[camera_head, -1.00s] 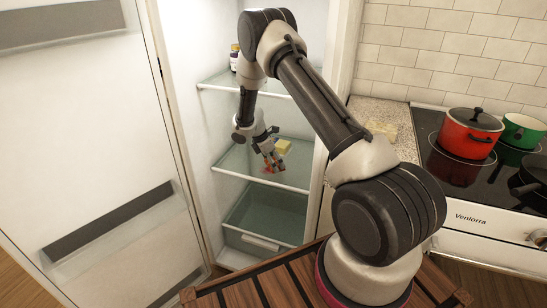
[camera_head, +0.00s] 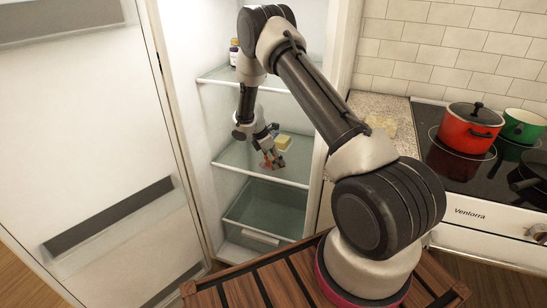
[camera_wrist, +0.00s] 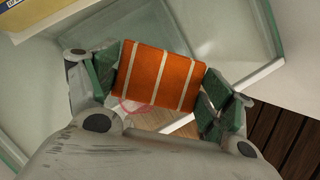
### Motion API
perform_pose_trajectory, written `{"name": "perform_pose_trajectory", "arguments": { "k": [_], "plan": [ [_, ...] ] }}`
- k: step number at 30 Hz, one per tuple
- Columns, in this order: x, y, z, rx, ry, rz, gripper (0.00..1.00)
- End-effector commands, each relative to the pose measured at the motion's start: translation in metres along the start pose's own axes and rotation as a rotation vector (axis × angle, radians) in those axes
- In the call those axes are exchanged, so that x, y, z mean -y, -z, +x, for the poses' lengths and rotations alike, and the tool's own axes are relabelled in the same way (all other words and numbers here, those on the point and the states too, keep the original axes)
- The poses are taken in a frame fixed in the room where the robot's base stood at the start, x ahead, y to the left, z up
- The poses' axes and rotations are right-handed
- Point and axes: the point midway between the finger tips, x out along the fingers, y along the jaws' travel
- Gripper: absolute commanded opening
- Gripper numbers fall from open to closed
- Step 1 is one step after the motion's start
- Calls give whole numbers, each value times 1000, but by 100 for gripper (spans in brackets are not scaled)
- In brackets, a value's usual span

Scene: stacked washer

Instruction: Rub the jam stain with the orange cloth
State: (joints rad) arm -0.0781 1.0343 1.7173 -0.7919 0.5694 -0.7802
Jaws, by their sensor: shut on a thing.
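The orange cloth (camera_wrist: 158,76), with pale stripes, is between the green finger pads of my gripper (camera_wrist: 160,88) in the wrist view. My gripper is shut on it. In the head view my gripper (camera_head: 272,160) is low over the middle glass shelf (camera_head: 235,158) of the open fridge. The jam stain (camera_wrist: 132,106) shows as a thin reddish curve just below the cloth's lower left edge in the wrist view. The rest of it is hidden by the cloth and gripper. I cannot tell whether the cloth touches the shelf.
A yellow block (camera_head: 284,143) lies on the same shelf, just behind my gripper. A jar (camera_head: 234,52) stands on the shelf above. A clear drawer (camera_head: 265,209) is below. The open fridge door (camera_head: 90,120) is at left, and a stove with a red pot (camera_head: 469,130) at right.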

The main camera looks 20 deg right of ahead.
Motion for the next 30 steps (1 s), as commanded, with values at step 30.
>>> {"name": "perform_pose_trajectory", "arguments": {
  "k": [30],
  "plan": [
    [-16,19,5,0,-3,-1,58]
  ]
}}
